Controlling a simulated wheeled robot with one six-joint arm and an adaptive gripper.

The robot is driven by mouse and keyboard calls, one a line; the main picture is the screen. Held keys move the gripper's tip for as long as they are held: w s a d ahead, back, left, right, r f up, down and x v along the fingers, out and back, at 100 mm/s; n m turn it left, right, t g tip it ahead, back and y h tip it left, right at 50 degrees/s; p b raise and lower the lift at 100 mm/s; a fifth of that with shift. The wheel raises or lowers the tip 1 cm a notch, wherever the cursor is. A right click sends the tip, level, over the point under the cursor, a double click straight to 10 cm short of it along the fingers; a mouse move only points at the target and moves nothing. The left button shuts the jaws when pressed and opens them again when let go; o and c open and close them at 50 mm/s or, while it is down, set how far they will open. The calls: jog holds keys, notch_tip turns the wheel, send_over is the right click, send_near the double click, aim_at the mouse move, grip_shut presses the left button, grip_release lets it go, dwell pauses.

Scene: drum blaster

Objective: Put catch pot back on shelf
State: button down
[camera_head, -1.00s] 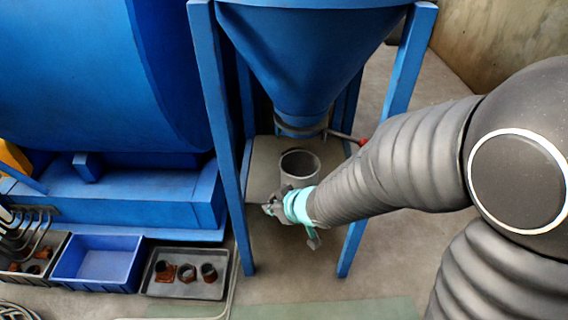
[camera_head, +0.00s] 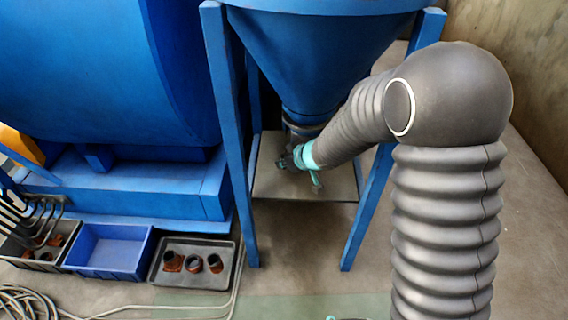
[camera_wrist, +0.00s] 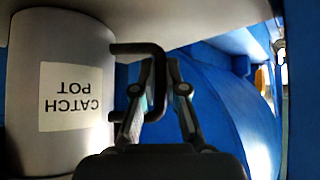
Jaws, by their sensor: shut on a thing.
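The catch pot is a grey cylinder (camera_wrist: 25,110) with a white label that reads upside down in the wrist view. Its dark handle (camera_wrist: 135,48) is at its right side there, and my gripper (camera_wrist: 160,75) is shut on it. In the head view my gripper (camera_head: 291,161) is under the blue hopper (camera_head: 310,60). The pot (camera_head: 303,131) shows only in part there, close below the hopper's outlet. The shelf is a grey plate (camera_head: 275,187) between the hopper's legs. I cannot tell whether the pot touches it.
A large blue drum machine (camera_head: 110,80) is at the left. A blue bin (camera_head: 108,250) and a dark tray with rusty parts (camera_head: 165,283) lie on the floor. The shelf's front is bare.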

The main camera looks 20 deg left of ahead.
jog(key=shift+f, duration=0.55)
jog(key=shift+f, duration=0.15)
jog(key=c, duration=1.2)
grip_release()
jog(key=shift+s, duration=0.1)
jog(key=shift+r, duration=0.35)
jog(key=p+v, duration=0.5)
jog(key=v, duration=0.6)
jog(key=shift+s+d+r, duration=0.15)
jog(key=shift+d+r, duration=0.1)
jog(key=shift+d, duration=0.05)
